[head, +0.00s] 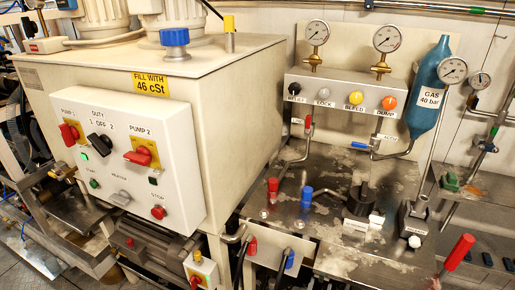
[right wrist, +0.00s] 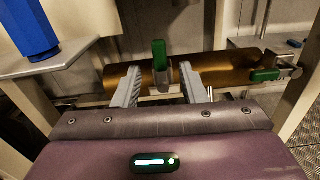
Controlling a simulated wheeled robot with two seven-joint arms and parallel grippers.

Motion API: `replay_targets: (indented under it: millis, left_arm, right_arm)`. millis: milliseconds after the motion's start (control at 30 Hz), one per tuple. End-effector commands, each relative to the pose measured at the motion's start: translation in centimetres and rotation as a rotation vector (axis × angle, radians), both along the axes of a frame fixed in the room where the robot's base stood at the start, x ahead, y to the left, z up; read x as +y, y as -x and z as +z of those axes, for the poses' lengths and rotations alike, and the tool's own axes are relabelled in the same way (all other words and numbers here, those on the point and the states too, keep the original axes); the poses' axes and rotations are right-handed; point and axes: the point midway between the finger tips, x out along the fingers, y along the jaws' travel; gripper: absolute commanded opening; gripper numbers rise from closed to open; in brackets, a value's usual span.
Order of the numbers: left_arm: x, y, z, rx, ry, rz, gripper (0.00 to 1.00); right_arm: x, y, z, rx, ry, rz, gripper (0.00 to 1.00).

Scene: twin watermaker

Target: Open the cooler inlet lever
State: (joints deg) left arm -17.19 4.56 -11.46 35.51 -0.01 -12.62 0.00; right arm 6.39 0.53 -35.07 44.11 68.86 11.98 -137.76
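In the right wrist view, a copper-brown cylinder (right wrist: 225,66), apparently the cooler, lies across the middle. A green-handled lever (right wrist: 159,52) stands upright on a metal fitting at its near side. A second green handle (right wrist: 265,75) lies sideways on a fitting at the cylinder's right end. No label shows which is the inlet lever. My right gripper (right wrist: 158,73) is open, its two grey fingers either side of the upright lever, with a visible gap on both sides. Contact with the lever does not show. I cannot make out my grippers in the head view.
A pale frame post (right wrist: 302,85) is at the right. The head view shows a large cream tank (head: 150,75) with a switch panel (head: 125,160).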

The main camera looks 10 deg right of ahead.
Motion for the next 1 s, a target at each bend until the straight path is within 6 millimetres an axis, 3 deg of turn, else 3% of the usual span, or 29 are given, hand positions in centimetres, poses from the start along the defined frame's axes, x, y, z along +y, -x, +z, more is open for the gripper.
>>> replay_targets:
  millis: [133, 267, 467, 600, 800, 900, 1000]
  left_arm:
    - [0.0, 0.0, 0.0, 0.000, 0.000, 0.000, 0.36]
    - [0.0, 0.0, 0.0, 0.000, 0.000, 0.000, 0.36]
    - [0.0, 0.0, 0.0, 0.000, 0.000, 0.000, 0.36]
    - [0.0, 0.0, 0.1, 0.000, 0.000, 0.000, 0.36]
    - [0.0, 0.0, 0.1, 0.000, 0.000, 0.000, 0.36]
    - [0.0, 0.0, 0.1, 0.000, 0.000, 0.000, 0.36]
    - [0.0, 0.0, 0.1, 0.000, 0.000, 0.000, 0.36]
  right_arm:
    - [-0.5, 1.5, -3.7, 0.015, -0.185, 0.001, 0.38]
    - [-1.1, 4.9, -10.1, 0.031, -0.550, -0.050, 0.38]
    - [-1.1, 13.6, -20.2, 0.035, -1.166, -0.318, 0.38]
    - [-0.5, 21.3, -25.6, -0.002, -1.527, -0.635, 0.38]
    - [1.1, 32.5, -30.3, -0.129, -1.857, -1.194, 0.38]
    - [1.9, 36.7, -31.2, -0.204, -1.920, -1.426, 0.38]
    - [2.4, 39.3, -31.5, -0.262, -1.945, -1.581, 0.38]
